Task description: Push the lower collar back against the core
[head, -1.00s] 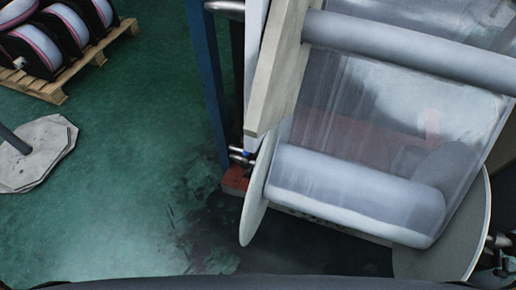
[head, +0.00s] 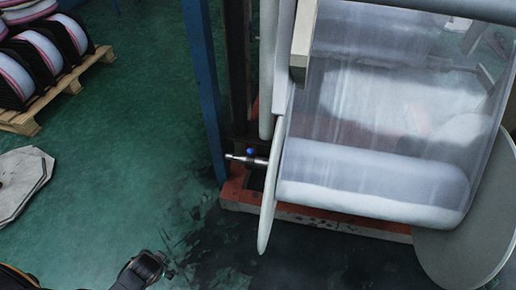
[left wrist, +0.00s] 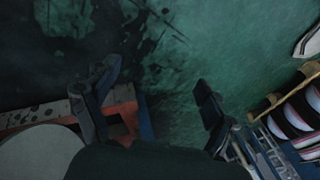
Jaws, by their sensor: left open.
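The lower film roll (head: 370,185) lies between a pale left disc (head: 269,195) and a larger right disc (head: 465,215). A metal shaft end (head: 238,158) with a blue knob (head: 251,152) sticks out left of the left disc. I cannot tell the collar apart from the shaft there, and the core is hidden inside the roll. My left gripper (head: 140,268) is low at the bottom left, apart from the shaft. In the left wrist view (left wrist: 155,100) its fingers are spread and empty over the floor. My right gripper is not in view.
A blue post (head: 203,90) and the red base (head: 232,195) stand beside the shaft end. A pallet (head: 60,90) with several rolls is at the upper left, and a grey slab (head: 22,180) is at the left edge. Green floor between them is clear.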

